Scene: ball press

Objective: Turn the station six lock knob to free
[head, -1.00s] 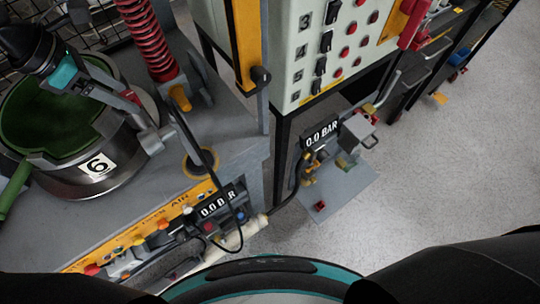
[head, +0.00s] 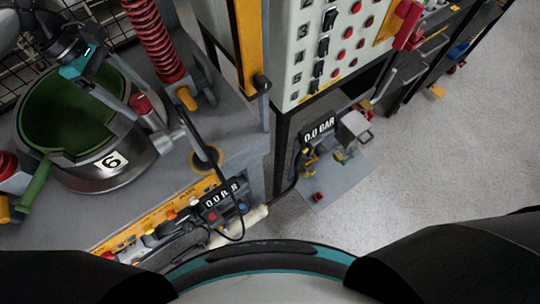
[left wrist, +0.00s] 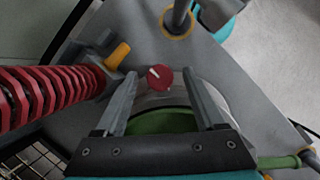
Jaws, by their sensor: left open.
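The station six lock knob is a red round knob (left wrist: 159,77) with a pale mark on its face, at the rim of the green-lined bowl. It also shows as a red knob in the head view (head: 140,104). The bowl (head: 127,175) is a grey metal drum with a "6" plate (head: 111,162). My left gripper (left wrist: 159,74) is open, its two fingers on either side of the knob with gaps visible; contact or exact height cannot be told. In the head view my left gripper (head: 143,108) reaches over the bowl. My right gripper is not in view.
A red coil spring (head: 153,45) stands behind the bowl, next to an orange-tipped lever (head: 187,98). A green handle (head: 36,187) sticks out at the left. Air gauges reading 0.0 BAR (head: 222,195) sit at the front edge. Open floor lies to the right.

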